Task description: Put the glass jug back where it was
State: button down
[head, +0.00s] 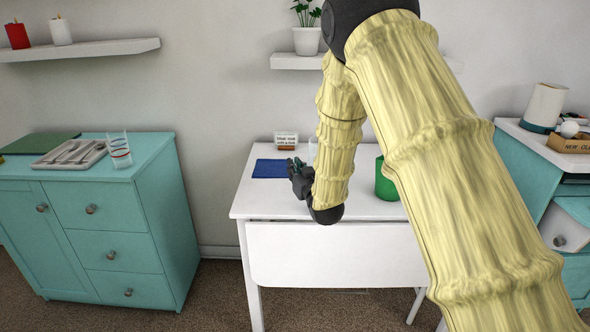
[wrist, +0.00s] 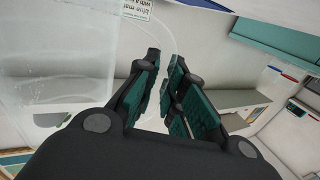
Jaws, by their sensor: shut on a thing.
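The clear glass jug (wrist: 62,65) fills the left of the wrist view, and its thin curved handle runs between my fingertips. My gripper (wrist: 163,62) is nearly closed on that handle. In the head view my gripper (head: 298,178) hangs over the white table (head: 262,205), beside the blue mat (head: 270,168). The jug is mostly hidden behind my arm there; only a faint clear edge shows. I cannot tell whether the jug's base touches the table.
A small sign (head: 286,140) stands at the table's back. A green container (head: 386,182) stands right of my forearm. A striped glass (head: 119,150) and a cutlery tray (head: 70,153) are on the teal cabinet (head: 150,215). A shelf with a potted plant (head: 307,40) hangs above.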

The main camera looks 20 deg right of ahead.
jog(key=shift+r, duration=0.1)
jog(key=c, duration=1.9)
grip_release()
jog(key=shift+f, duration=0.2)
jog(key=shift+c, duration=0.2)
jog(key=o, duration=0.4)
jog(key=shift+o, duration=0.2)
jog(key=shift+r, duration=0.15)
jog(key=s, duration=0.4)
jog(key=s+d, duration=0.1)
jog(key=s, duration=0.7)
jog(key=shift+d, duration=0.15)
